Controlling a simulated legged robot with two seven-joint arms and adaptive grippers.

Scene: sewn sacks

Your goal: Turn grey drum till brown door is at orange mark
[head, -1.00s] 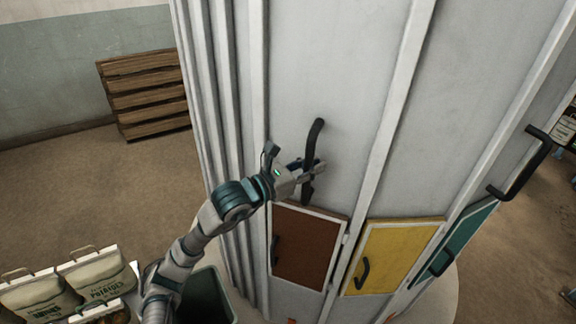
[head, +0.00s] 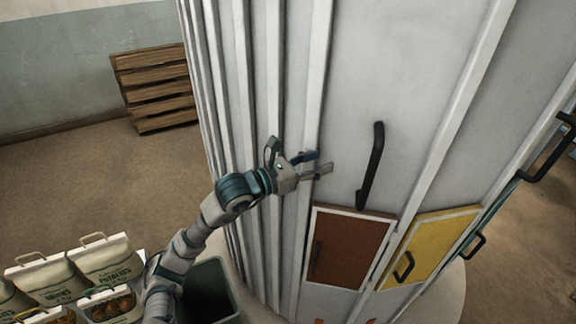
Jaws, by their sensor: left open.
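The grey drum (head: 400,80) is tall and ribbed and fills the middle and right of the head view. Its brown door (head: 350,250) sits low on the front face, with a black upright handle (head: 372,165) above it. Small orange patches (head: 319,321) show at the bottom picture edge below the brown door, mostly cut off; I cannot tell which is the mark. My left gripper (head: 325,166) is open and empty, in front of a rib to the left of the handle and apart from it. My right gripper is not in view.
A yellow door (head: 430,247) is right of the brown one, with another black handle (head: 548,150) farther right. A dark bin (head: 210,295) and several sacks (head: 107,262) stand at lower left. A wooden pallet (head: 155,87) leans by the back wall.

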